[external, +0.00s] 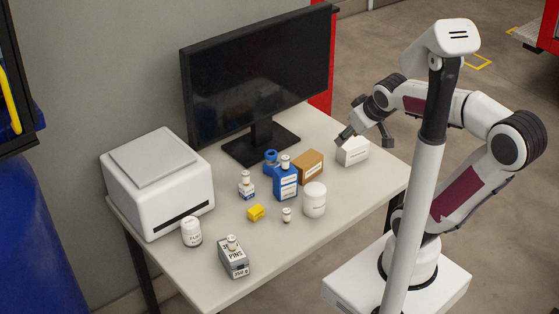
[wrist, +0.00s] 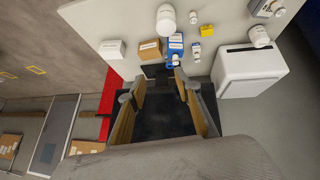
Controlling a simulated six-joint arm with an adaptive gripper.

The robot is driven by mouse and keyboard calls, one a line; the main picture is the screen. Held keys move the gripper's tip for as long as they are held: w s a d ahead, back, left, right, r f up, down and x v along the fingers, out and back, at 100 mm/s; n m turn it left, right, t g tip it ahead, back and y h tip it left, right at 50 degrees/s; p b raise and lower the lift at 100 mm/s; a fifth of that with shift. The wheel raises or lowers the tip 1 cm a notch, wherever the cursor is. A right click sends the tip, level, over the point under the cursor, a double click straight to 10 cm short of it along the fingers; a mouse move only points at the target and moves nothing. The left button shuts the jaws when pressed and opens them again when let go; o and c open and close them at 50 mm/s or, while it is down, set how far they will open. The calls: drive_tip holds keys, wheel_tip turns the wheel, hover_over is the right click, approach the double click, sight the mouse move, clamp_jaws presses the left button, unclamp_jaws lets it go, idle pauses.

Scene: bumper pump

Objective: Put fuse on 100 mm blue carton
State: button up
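Several small white-capped bottle-like pieces show in the external view; I cannot read which is the fuse. One (external: 287,215) stands alone on the table and also shows in the wrist view (wrist: 193,17). Another (external: 285,161) sits on top of a tall blue carton (external: 286,184), which also shows in the wrist view (wrist: 175,44). One (external: 246,176) stands on a small white-and-blue carton (external: 247,192). Another (external: 232,242) stands on the grey PINS box (external: 235,262). Carton sizes are unreadable. My gripper (external: 365,141) is open and empty, high near the table's right end; its spread fingers show in the wrist view (wrist: 157,93).
A brown box (external: 309,166), white box (external: 353,151), white canister (external: 314,200) and blue cylinder (external: 270,159) surround the tall carton. A yellow block (external: 256,212) and white jar (external: 191,232) lie nearer.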

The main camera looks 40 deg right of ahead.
drive_tip(key=s+a+f+g+y, duration=0.1)
drive_tip(key=s+a, duration=0.4)
drive_tip(key=s, duration=0.2)
drive_tip(key=shift+s+y, duration=0.25)
drive_tip(key=shift+y, duration=0.05)
